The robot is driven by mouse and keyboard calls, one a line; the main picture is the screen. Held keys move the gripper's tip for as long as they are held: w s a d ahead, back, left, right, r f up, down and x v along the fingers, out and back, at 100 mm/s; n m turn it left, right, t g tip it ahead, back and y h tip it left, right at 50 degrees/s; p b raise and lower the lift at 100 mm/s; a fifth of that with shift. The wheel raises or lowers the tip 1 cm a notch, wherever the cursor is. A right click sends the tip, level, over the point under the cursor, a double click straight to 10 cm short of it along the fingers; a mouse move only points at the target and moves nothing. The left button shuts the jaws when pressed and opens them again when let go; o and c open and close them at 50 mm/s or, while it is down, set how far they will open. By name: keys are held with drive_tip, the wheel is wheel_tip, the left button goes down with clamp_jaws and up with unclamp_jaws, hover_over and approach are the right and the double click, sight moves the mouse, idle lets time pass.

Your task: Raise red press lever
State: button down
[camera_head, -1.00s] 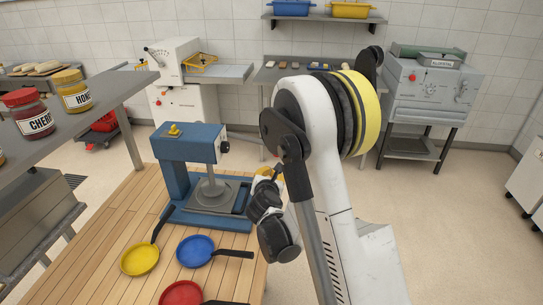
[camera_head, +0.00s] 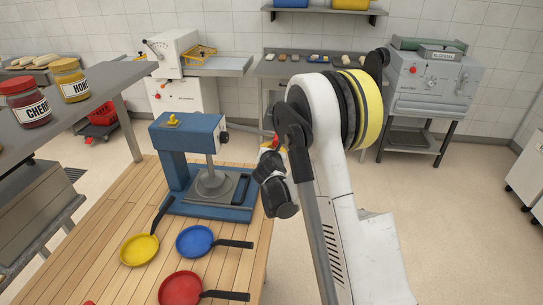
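The blue press (camera_head: 187,132) stands on the wooden table, with its round grey plate (camera_head: 214,186) at the base. A grey lever rod (camera_head: 250,130) reaches right from the side of the press head, sloping slightly down. Its red end (camera_head: 277,140) shows only as a small patch beside my arm. My gripper (camera_head: 269,158) is at that red end, right of the press. My own arm and wrist partly cover it. The fingers are too small and hidden to tell whether they are shut on the lever.
Yellow (camera_head: 139,249), blue (camera_head: 195,241) and red (camera_head: 180,288) pans lie on the wooden table (camera_head: 110,215) in front of the press. A shelf with jars (camera_head: 70,80) is at left. A grey machine (camera_head: 432,80) stands back right.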

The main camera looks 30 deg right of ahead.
drive_tip(key=shift+d+r, duration=0.1)
drive_tip(key=shift+r, duration=0.25)
drive_tip(key=shift+r, duration=0.15)
